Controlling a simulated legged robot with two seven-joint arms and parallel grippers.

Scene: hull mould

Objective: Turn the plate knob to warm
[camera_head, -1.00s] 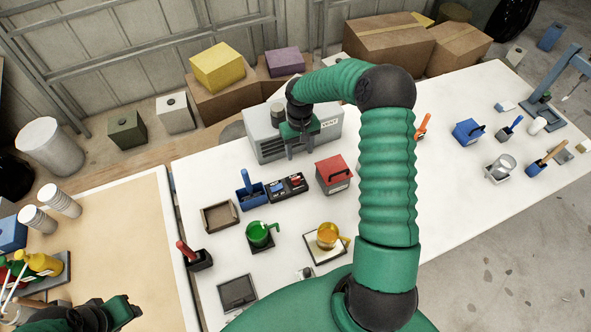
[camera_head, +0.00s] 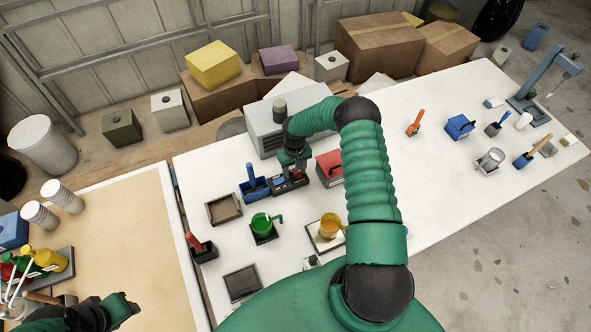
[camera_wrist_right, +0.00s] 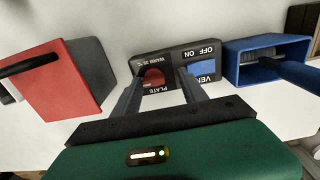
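The dark control panel (camera_head: 272,188) lies on the white table, partly hidden by my right gripper (camera_head: 291,172). In the right wrist view, the panel (camera_wrist_right: 187,52) shows a round red plate knob (camera_wrist_right: 153,77) above the word PLATE, with WARM lettering beside it. My right gripper (camera_wrist_right: 160,76) has its two fingers apart, one on each side of the knob. I cannot tell whether they touch it, nor where the knob points. My left gripper (camera_head: 128,304) is low at the left, away from the panel; its finger opening is unclear.
A blue vent switch (camera_wrist_right: 203,70) sits beside the knob. A blue holder (camera_wrist_right: 262,60) and a red box (camera_wrist_right: 50,85) flank the panel closely. The grey vent unit (camera_head: 262,131) stands behind it. A green cup (camera_head: 262,223) and an amber cup (camera_head: 330,226) stand in front.

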